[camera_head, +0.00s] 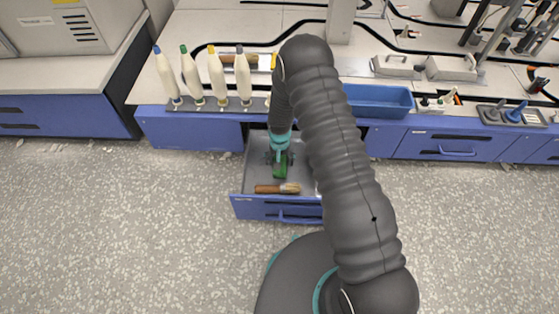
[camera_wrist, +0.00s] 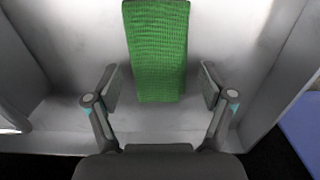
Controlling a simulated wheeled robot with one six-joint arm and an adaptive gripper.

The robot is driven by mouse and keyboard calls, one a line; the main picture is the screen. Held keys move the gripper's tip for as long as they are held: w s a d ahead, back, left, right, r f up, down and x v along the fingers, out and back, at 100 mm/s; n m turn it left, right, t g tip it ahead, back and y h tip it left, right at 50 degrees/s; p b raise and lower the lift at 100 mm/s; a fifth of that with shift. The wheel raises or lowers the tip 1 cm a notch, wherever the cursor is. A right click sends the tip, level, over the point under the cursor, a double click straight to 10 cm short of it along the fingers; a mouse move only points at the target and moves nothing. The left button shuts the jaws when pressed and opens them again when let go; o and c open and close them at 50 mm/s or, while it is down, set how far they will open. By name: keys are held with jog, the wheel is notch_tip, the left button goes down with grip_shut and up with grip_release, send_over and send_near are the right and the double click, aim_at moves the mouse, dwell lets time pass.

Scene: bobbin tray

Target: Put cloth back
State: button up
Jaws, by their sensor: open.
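A green cloth (camera_head: 280,170) lies in an open blue-fronted drawer (camera_head: 262,207) under the bench. In the wrist view the cloth (camera_wrist: 158,50) is a folded, textured green strip on the grey drawer floor. My gripper (camera_head: 280,156) reaches down into the drawer over the cloth. In the wrist view my gripper (camera_wrist: 161,88) is open, with one finger on each side of the cloth and a gap on both sides. My arm hides the right part of the drawer in the head view.
A wooden-handled brush (camera_head: 277,189) lies near the drawer's front. Above, the bench carries several cone bobbins (camera_head: 217,76) on a dark tray (camera_head: 200,104) and a blue bin (camera_head: 380,101) at right. The speckled floor in front is clear.

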notch_tip(320, 180, up, 12)
jog(key=shift+r, duration=0.15)
dwell(0.3)
jog(key=s+d+r+t, duration=0.1)
jog(key=s+d+r, duration=0.15)
jog(key=r, duration=0.75)
jog(key=s+d+r+t, duration=0.1)
jog(key=s+d+r, duration=0.15)
jog(key=r, duration=0.65)
jog(key=s+d+r+t, duration=0.15)
jog(key=d+r, duration=0.25)
jog(key=r, duration=0.6)
jog(key=s+d+r, duration=0.2)
jog(key=s+r, duration=0.2)
jog(key=s, duration=0.3)
jog(key=s+d+r+t, duration=0.1)
jog(key=s+d+r, duration=0.2)
jog(key=s, duration=0.5)
jog(key=s+d+r+t, duration=0.1)
jog(key=s+d+r, duration=0.1)
jog(key=s+r, duration=0.3)
jog(key=shift+s+d, duration=0.25)
jog(key=shift+s, duration=1.05)
jog(key=shift+r, duration=0.1)
